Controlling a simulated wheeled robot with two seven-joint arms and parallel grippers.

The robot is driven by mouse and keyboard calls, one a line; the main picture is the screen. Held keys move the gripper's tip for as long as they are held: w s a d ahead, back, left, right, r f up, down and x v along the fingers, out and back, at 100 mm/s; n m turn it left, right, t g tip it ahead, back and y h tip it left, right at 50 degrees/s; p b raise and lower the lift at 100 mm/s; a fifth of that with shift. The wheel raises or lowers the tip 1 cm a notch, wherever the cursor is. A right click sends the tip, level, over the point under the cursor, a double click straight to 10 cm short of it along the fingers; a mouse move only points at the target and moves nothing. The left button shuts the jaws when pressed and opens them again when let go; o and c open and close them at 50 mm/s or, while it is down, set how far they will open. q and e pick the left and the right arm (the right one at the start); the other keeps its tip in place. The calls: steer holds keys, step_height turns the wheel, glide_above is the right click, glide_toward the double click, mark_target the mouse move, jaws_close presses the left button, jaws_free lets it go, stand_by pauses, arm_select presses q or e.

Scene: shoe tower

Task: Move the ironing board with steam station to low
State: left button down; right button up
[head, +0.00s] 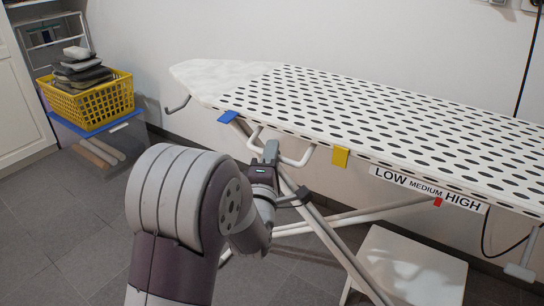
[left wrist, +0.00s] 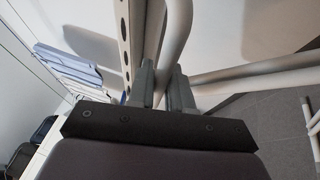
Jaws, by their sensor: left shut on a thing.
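The ironing board (head: 390,108), with a white cover and dark oval dots, stands across the head view on crossed white legs. A LOW MEDIUM HIGH label (head: 408,182) is on its near edge, with a red marker (head: 437,202) near HIGH. My left gripper (head: 270,150) is under the near edge, shut on a white bent tube handle (head: 299,161). In the left wrist view the tube (left wrist: 178,38) passes between the left gripper's fingers (left wrist: 163,88). Part of the handle is hidden by the gripper. I cannot make out a steam station. My right gripper is not in view.
A yellow basket (head: 88,104) with dark folded items stands on a blue-edged unit at the left. A white stool (head: 410,265) is under the board at right. Blue (head: 228,116) and yellow (head: 340,156) tabs hang at the board's edge. Grey floor at left is clear.

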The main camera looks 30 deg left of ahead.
arm_select(q)
step_height(320, 180, down, 8)
steer(key=b, duration=0.3)
steer(key=shift+g+b, duration=0.3)
steer(key=shift+b, duration=0.1)
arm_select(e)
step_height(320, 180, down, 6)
arm_select(q)
steer(key=shift+f, duration=0.1)
steer(key=c, duration=1.1)
jaws_free()
steer(key=shift+r, duration=0.2)
steer(key=shift+s, duration=0.1)
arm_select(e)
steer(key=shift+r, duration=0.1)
arm_select(q)
steer(key=p+v, duration=0.3)
steer(key=v, duration=0.9)
steer(key=shift+s+d+f, duration=0.1)
steer(key=shift+s, duration=0.15)
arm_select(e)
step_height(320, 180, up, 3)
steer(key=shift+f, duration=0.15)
